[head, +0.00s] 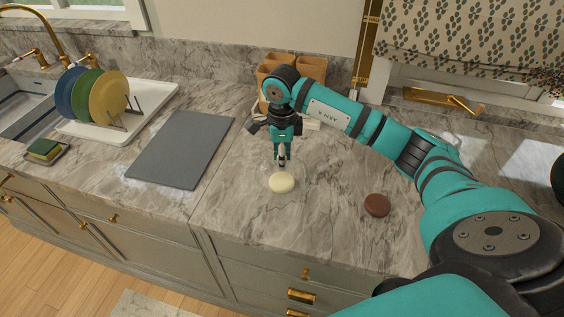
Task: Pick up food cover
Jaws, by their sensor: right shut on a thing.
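My right gripper (282,160) points straight down over the counter, shut on a small knob-like part just above a cream-coloured round piece (281,183). I take this to be the food cover's knob; the cover appears clear, and its outline is too faint to trace. I cannot tell whether it touches the counter. My left gripper is not in view.
A brown round piece (377,205) lies to the right on the marble counter (240,205). A grey board (180,150) lies to the left, with a white tray (150,103) holding several plates beyond it. Brown containers (312,68) stand behind my gripper.

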